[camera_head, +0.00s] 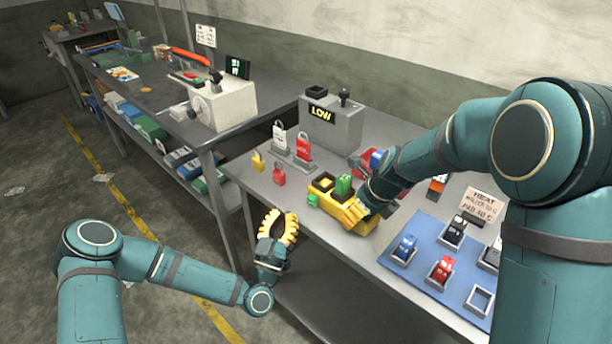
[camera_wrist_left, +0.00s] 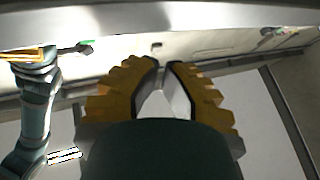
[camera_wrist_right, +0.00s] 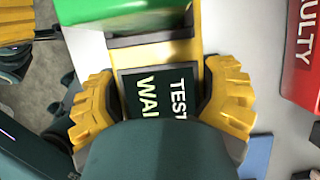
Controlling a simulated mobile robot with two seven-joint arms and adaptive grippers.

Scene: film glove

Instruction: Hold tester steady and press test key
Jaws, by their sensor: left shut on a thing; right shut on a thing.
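The yellow tester (camera_head: 323,188) stands near the front edge of the bench. A green block (camera_head: 343,187) sits in its top, and a round green button (camera_head: 312,200) is on its left end. My right gripper (camera_head: 355,211) is shut on the tester; in the right wrist view its yellow fingers (camera_wrist_right: 165,100) flank a dark screen (camera_wrist_right: 150,92) reading "TEST" and a partly hidden "WAI". My left gripper (camera_head: 283,228) is below and in front of the bench edge, apart from the tester. Its fingers (camera_wrist_left: 162,72) are drawn together on something I cannot make out.
Red and white padlock-like blocks (camera_head: 303,148) stand left of the tester. A grey "LOW" box (camera_head: 330,122) is behind. A blue tray (camera_head: 411,265) with coloured blocks lies right. A red "FAULTY" block (camera_wrist_right: 303,55) is close beside my right gripper.

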